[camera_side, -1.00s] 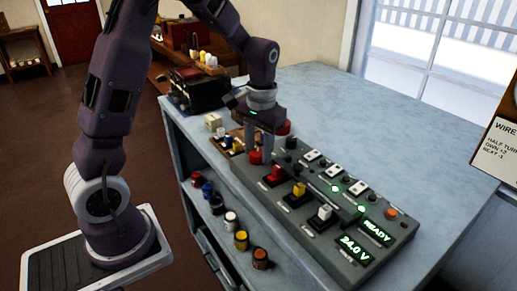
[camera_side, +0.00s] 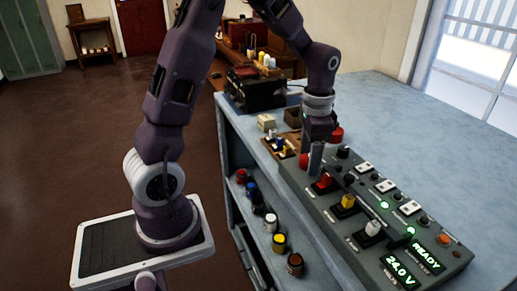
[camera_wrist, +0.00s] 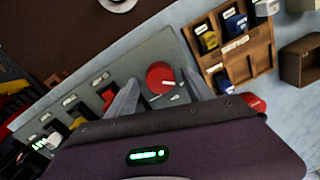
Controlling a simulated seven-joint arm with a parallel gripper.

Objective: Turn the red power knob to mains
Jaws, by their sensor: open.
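The red power knob (camera_wrist: 160,74) is a round dial with a pale pointer mark at its lower right, on the grey panel (camera_wrist: 160,50). In the side view the red knob (camera_side: 304,160) is partly hidden behind a finger. My gripper (camera_wrist: 159,80) is open, with one finger on each side of the knob in the wrist view. In the side view my gripper (camera_side: 316,158) points down over the left end of the panel (camera_side: 335,218). I cannot tell whether the fingers touch the knob. The labels around it are unreadable.
Red, yellow and white levers (camera_side: 347,203) stand along the panel, near green displays (camera_side: 400,271). Another red round part (camera_side: 336,134) lies behind my gripper. The blue tabletop (camera_side: 410,110) behind is clear.

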